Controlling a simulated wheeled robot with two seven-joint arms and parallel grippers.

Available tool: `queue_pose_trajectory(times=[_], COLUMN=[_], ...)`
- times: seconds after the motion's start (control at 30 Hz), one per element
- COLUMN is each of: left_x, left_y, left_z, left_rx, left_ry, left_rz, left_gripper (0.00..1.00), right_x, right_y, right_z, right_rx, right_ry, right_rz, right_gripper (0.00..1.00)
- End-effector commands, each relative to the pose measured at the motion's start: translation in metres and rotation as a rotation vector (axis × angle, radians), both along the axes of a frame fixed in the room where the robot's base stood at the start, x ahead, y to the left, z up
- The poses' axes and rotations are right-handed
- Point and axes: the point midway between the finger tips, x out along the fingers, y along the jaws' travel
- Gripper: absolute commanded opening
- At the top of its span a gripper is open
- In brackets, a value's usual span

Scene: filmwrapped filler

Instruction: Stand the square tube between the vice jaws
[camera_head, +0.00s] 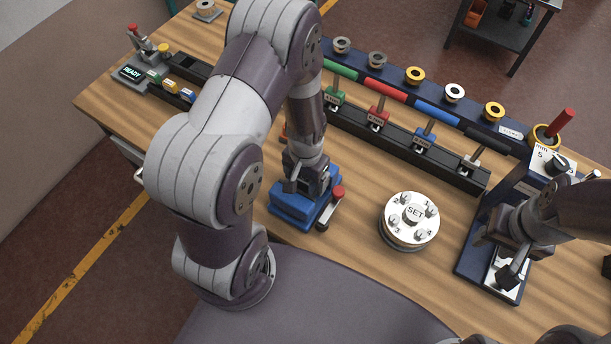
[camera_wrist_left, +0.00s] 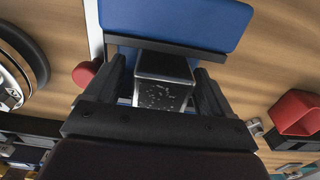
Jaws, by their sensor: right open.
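The blue vice (camera_head: 290,212) stands at the table's front edge, with a red-knobbed lever (camera_head: 337,193) on its right side. The square tube (camera_wrist_left: 163,68) shows in the left wrist view as a grey metal block, beside the dark jaw bar of the blue vice (camera_wrist_left: 190,18). My left gripper (camera_head: 305,186) is over the vice. In the left wrist view its fingers (camera_wrist_left: 160,80) stand on either side of the tube, with narrow gaps, so it looks open. The tube's lower end is hidden. My right gripper (camera_head: 512,255) is open above a navy stand at the right.
A round white SET dial (camera_head: 410,218) with numbered posts stands right of the vice. Behind is a dark rack (camera_head: 400,145) with coloured holders and spools. A READY panel (camera_head: 132,72) is at the far left. Bare table lies between the vice and the dial.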

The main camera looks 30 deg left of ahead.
Motion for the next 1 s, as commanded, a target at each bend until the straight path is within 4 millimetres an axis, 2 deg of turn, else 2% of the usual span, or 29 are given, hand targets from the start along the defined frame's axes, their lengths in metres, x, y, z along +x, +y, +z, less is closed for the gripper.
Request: queue_pose_trajectory(times=[0.17, 0.33, 0.7, 0.9, 1.0], left_x=[0.0, 0.001, 0.001, 0.0, -0.009], left_y=[0.0, 0.0, 0.0, -0.001, -0.008], left_z=[0.0, 0.014, 0.097, 0.122, 0.134], left_rx=[0.0, 0.001, 0.001, 0.0, 0.0], left_ry=[0.0, -0.004, -0.005, -0.004, -0.03], left_rz=[0.0, 0.0, 0.0, 0.0, 0.012], left_gripper=[0.83, 0.83, 0.83, 0.83, 0.83], right_x=[0.0, 0.0, 0.0, 0.0, 0.0], right_y=[0.0, 0.0, 0.0, 0.0, 0.0], right_z=[0.0, -0.001, -0.014, -0.016, -0.016], right_rx=[0.0, 0.0, 0.0, 0.0, 0.0], right_ry=[0.0, 0.0, 0.0, 0.0, 0.0], right_rz=[0.0, 0.0, 0.0, 0.0, 0.0], right_gripper=[0.43, 0.43, 0.43, 0.43, 0.43])
